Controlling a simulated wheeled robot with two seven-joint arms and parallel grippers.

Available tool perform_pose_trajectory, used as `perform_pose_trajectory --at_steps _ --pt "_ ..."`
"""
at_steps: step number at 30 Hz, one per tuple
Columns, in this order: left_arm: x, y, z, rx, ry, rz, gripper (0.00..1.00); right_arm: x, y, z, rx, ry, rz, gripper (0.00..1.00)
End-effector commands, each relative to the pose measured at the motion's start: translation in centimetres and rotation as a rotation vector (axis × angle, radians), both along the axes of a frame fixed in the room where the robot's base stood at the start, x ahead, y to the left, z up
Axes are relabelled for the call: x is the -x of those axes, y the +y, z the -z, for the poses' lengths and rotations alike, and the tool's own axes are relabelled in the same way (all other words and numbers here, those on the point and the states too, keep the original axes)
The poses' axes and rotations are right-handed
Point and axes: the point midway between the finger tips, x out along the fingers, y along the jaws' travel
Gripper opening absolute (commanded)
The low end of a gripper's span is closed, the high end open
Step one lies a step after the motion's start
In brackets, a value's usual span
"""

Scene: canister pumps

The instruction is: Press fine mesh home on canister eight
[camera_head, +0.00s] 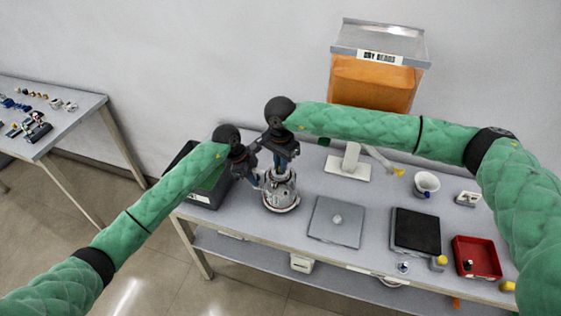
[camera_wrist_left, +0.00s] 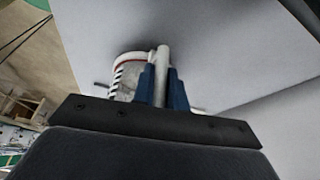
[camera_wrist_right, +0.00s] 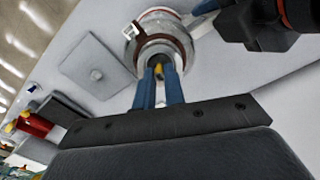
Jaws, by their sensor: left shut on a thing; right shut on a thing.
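The silver canister (camera_head: 281,196) with a reddish band stands upright near the table's left end; any number on it is unreadable. It also shows in the left wrist view (camera_wrist_left: 128,72) and the right wrist view (camera_wrist_right: 162,26). My left gripper (camera_head: 257,184) is at the canister's left side, its blue fingers shut on a pale upright rod (camera_wrist_left: 162,60). My right gripper (camera_head: 281,170) is over the canister's top, its fingers shut on a small yellow-tipped piece (camera_wrist_right: 158,70) at the opening. The mesh cannot be made out; the fingers hide most of the opening.
A black bin (camera_head: 205,190) stands left of the canister. A grey plate with a knob (camera_head: 336,222), a black pad (camera_head: 416,232) and a red tray (camera_head: 476,257) lie to the right. A white stand (camera_head: 348,164), a cup (camera_head: 425,184) and an orange-fronted dispenser (camera_head: 370,82) are behind.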

Motion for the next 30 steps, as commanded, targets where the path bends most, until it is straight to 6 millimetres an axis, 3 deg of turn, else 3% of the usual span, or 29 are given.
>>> perform_pose_trajectory --at_steps 30 --pt "-0.01 -0.04 -0.05 0.001 0.000 0.001 0.00 0.03 -0.02 0.94 0.000 0.001 0.000 0.00"
